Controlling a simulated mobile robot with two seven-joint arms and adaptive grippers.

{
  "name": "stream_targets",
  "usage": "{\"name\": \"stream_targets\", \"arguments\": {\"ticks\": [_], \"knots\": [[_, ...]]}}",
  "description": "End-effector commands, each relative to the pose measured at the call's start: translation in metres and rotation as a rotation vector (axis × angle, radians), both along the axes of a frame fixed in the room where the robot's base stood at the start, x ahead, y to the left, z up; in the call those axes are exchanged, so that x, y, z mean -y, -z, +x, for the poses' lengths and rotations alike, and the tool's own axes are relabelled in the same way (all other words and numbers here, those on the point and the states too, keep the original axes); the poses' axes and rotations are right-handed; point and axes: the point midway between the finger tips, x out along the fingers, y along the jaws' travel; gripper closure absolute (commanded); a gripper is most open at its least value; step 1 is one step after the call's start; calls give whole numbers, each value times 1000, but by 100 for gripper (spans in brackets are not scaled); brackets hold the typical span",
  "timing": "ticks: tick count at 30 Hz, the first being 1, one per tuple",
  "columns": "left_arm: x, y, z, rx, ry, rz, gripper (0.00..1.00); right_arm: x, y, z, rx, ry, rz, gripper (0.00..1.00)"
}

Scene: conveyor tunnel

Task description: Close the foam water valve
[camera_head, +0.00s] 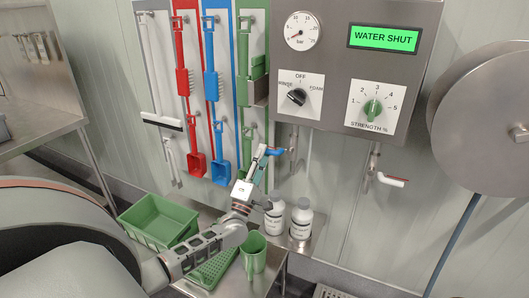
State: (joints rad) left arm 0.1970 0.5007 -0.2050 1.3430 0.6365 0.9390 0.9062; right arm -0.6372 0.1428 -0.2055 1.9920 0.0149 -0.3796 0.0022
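A valve with a blue lever (276,151) sits on a pipe below the steel control panel (365,20). The lever lies roughly level, with its end toward the left. My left gripper (263,158) is at the lever's left end, its fingers overlapping it in the picture. I cannot tell if they touch or grip it. The green display (384,38) reads WATER SHUT. The selector knob (297,97) sits between OFF, RINSE and FOAM markings. My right gripper is not in view.
A green jug (253,255) and green crate (158,222) are on the low steel table. Red, blue and green brushes and scoops hang behind to the left. A hose reel (485,110) is at the right.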

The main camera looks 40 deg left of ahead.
Motion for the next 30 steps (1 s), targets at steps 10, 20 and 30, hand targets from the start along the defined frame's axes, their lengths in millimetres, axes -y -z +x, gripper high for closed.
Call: {"name": "stream_targets", "arguments": {"ticks": [10, 20, 30], "knots": [[15, 41, -57, -3, 1, -3, 71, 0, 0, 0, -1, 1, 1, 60], [21, 56, -81, -1, 1, -1, 71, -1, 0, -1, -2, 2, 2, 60], [21, 56, -81, -1, 1, -2, 71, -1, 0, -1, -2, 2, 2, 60]]}}
